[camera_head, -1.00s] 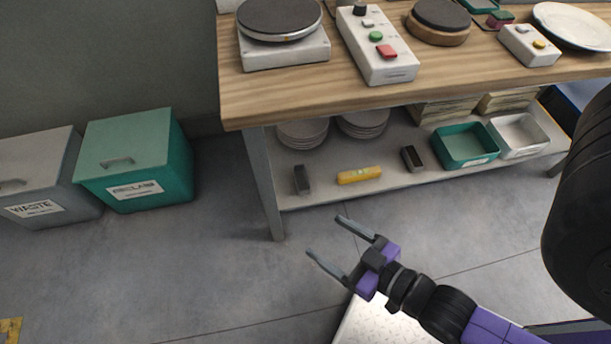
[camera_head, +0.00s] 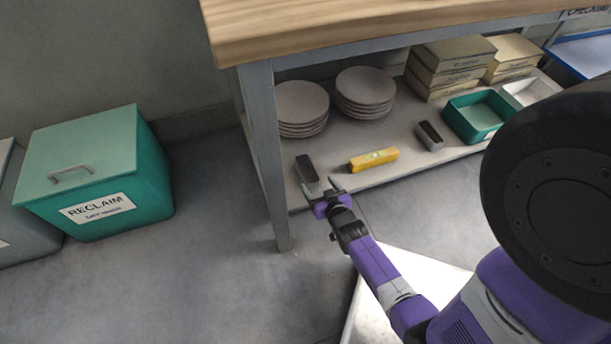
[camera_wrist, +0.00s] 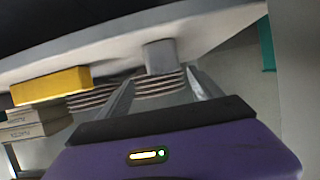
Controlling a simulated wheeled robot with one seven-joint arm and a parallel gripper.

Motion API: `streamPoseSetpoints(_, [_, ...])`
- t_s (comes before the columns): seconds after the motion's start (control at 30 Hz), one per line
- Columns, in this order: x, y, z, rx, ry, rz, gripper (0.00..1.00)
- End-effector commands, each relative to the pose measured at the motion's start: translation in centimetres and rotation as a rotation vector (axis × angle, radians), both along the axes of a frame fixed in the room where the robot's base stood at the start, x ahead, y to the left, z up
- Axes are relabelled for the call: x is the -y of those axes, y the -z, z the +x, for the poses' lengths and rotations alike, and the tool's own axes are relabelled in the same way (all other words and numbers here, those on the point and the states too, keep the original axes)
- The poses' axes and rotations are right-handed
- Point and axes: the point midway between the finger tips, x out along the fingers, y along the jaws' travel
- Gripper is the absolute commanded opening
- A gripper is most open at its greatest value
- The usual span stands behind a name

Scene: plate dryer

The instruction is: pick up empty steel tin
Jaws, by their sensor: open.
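A small grey steel tin (camera_head: 306,169) stands near the left end of the lower shelf's front edge; it also shows in the wrist view (camera_wrist: 160,56). A similar steel tin (camera_head: 429,136) with a dark top stands farther right. I cannot tell for sure which is empty. My gripper (camera_head: 321,188) is open and empty, just in front of the left tin. In the wrist view the tin appears between the two fingers (camera_wrist: 164,84), beyond their tips. No contact shows.
A yellow box (camera_head: 373,160) lies right of the left tin. Plate stacks (camera_head: 302,108) stand behind. The table leg (camera_head: 263,150) is close on the left, and the tabletop (camera_head: 380,30) overhangs the lower shelf. A green bin (camera_head: 475,115) is to the right.

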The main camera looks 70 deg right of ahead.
Motion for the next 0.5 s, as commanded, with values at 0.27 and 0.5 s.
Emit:
streamPoseSetpoints(0.27, [1.8, 1.4, 1.8, 0.001, 0.001, 0.000, 0.75])
streamPoseSetpoints(0.5, [3.5, 3.2, 4.0, 0.000, 0.001, -0.002, 0.75])
